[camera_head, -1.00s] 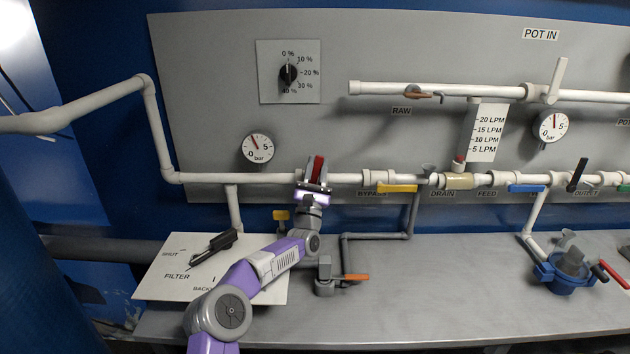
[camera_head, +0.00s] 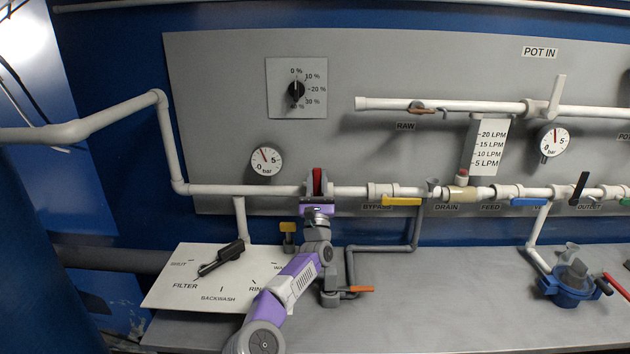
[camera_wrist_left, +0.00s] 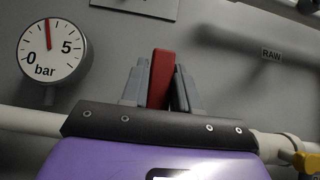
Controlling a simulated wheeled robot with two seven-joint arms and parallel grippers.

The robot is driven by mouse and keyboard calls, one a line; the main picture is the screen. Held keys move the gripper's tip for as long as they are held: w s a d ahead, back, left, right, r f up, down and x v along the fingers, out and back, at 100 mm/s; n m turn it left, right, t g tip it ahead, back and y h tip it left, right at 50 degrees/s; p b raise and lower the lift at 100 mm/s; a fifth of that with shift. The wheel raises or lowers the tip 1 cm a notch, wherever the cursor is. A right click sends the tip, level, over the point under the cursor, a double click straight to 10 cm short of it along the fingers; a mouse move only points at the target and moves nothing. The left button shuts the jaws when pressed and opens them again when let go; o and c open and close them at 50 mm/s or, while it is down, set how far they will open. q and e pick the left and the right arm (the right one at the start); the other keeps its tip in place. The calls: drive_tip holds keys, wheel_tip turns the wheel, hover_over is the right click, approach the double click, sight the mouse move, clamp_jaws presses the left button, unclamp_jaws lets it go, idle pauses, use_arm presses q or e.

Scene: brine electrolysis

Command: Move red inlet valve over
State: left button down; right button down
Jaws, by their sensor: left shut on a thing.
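The red inlet valve handle (camera_head: 317,182) stands upright on the white horizontal pipe, below and right of the left pressure gauge. My left gripper (camera_head: 316,186) is at the handle with a finger on each side of it. In the left wrist view the red handle (camera_wrist_left: 161,80) sits between the two grey fingers of my left gripper (camera_wrist_left: 160,86), which is shut on it. The valve body below the handle is hidden by the gripper. My right gripper is not in view.
The left pressure gauge (camera_head: 266,161) is close by, also in the left wrist view (camera_wrist_left: 52,50). A yellow bypass handle (camera_head: 402,201) is to the right on the same pipe. A filter plate (camera_head: 207,285) with a black lever and an orange-handled valve (camera_head: 357,289) lie below near my arm.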

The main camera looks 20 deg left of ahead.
use_arm(q)
drive_tip(key=shift+a, duration=0.1)
drive_tip(key=c, duration=0.9)
unclamp_jaws()
drive_tip(key=shift+f, duration=0.1)
drive_tip(key=shift+b+v, duration=0.45)
drive_tip(key=shift+v, duration=3.25)
